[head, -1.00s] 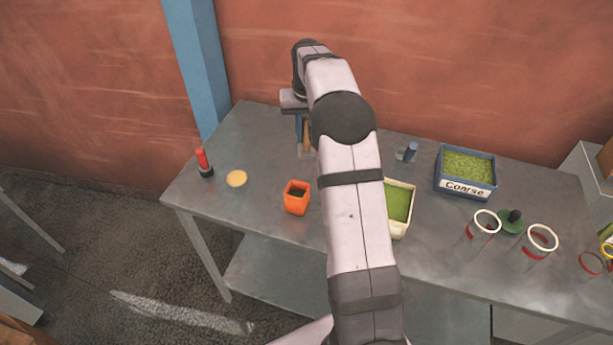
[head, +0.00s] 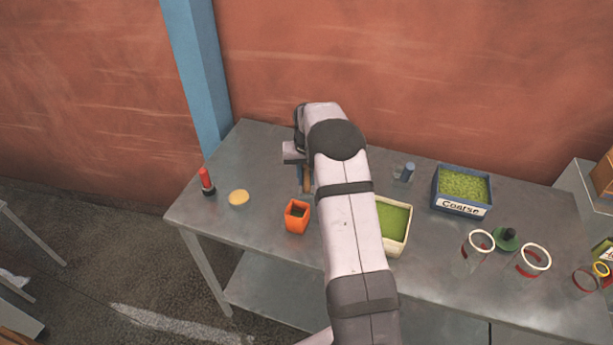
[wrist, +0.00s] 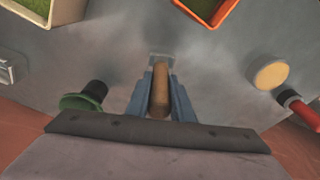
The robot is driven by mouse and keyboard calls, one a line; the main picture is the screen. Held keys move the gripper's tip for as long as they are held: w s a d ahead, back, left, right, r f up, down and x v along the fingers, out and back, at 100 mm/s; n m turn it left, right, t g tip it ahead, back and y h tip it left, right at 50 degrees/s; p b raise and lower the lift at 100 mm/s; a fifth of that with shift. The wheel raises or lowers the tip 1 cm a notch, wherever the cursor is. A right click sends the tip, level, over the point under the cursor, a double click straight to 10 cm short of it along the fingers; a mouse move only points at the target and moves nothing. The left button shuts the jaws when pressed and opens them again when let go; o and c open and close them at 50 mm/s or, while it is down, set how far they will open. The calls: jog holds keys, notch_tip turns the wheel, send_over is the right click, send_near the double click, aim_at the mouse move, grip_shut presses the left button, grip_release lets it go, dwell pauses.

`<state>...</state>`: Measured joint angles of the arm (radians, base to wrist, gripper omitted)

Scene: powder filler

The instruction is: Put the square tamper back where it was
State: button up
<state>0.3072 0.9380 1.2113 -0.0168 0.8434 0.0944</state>
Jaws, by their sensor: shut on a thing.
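The square tamper has a brown wooden handle (wrist: 160,92) and a pale, square foot (wrist: 160,59). My gripper (wrist: 160,84) is shut on the handle, with one blue finger on each side. The foot points down at the tabletop; I cannot tell whether it touches. In the head view my gripper (head: 305,181) is over the back left of the table, behind the orange square cup (head: 297,217), and my arm hides much of it.
A green disc with a black knob (wrist: 86,97) stands close beside my gripper in the wrist view. A yellow disc (head: 238,198) and red-handled tool (head: 206,181) are at left.

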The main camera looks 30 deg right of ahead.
jog(key=shift+f, duration=0.35)
jog(key=shift+f, duration=0.2)
jog(key=o, duration=1)
jog(key=r+b, duration=0.1)
jog(key=r, duration=0.3)
jog(key=s+r+b, duration=0.1)
jog(key=r+b, duration=0.1)
jog(key=r, duration=0.2)
jog(key=r+b, duration=0.2)
jog(key=r, duration=0.2)
jog(key=shift+s+a+r, duration=0.15)
jog(key=shift+s+a, duration=0.2)
jog(key=shift+a, duration=0.05)
